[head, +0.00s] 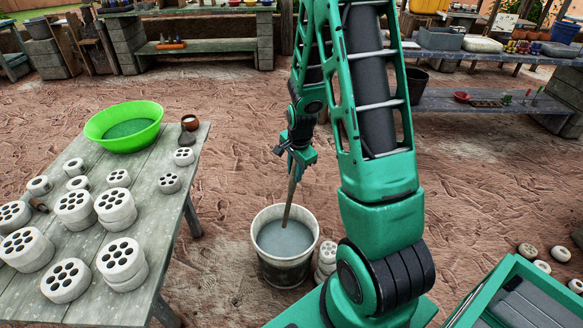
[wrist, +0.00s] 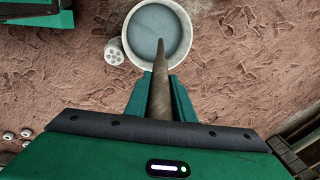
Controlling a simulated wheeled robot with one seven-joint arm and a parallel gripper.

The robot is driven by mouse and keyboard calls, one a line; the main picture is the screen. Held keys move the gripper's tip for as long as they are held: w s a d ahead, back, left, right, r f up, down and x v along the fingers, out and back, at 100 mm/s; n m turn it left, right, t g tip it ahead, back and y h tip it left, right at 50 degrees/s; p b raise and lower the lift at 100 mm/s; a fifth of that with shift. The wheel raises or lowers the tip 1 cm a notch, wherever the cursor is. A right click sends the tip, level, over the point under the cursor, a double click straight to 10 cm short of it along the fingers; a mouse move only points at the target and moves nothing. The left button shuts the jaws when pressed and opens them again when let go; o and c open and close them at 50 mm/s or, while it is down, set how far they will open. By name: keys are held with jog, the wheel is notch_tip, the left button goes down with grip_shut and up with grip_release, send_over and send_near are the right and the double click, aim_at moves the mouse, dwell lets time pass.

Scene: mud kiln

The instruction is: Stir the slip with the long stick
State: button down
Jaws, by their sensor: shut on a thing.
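The long stick (head: 290,195) is brown and stands slightly tilted, its lower end in the grey slip (head: 285,240). The slip fills much of a white bucket (head: 282,279) with dirty lower sides, standing on the ground. My gripper (head: 295,160) is shut on the stick's upper part, above the bucket. In the wrist view the stick (wrist: 159,85) runs from between my fingers (wrist: 160,98) to the slip (wrist: 155,30) inside the bucket rim (wrist: 190,40). The stick's lower tip is hidden under the slip.
A wooden table (head: 165,235) at the left holds a green basin (head: 124,126) and several pale perforated cylinders (head: 122,259). More cylinders (head: 327,255) stand close beside the bucket's right side. Benches and shelves (head: 480,100) line the back. Bare earth lies between.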

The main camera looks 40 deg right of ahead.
jog(key=s+a+x, duration=0.1)
jog(key=s+x, duration=0.2)
jog(key=x, duration=1.2)
jog(key=shift+f, duration=0.45)
dwell(0.3)
jog(key=shift+w+a, duration=0.1)
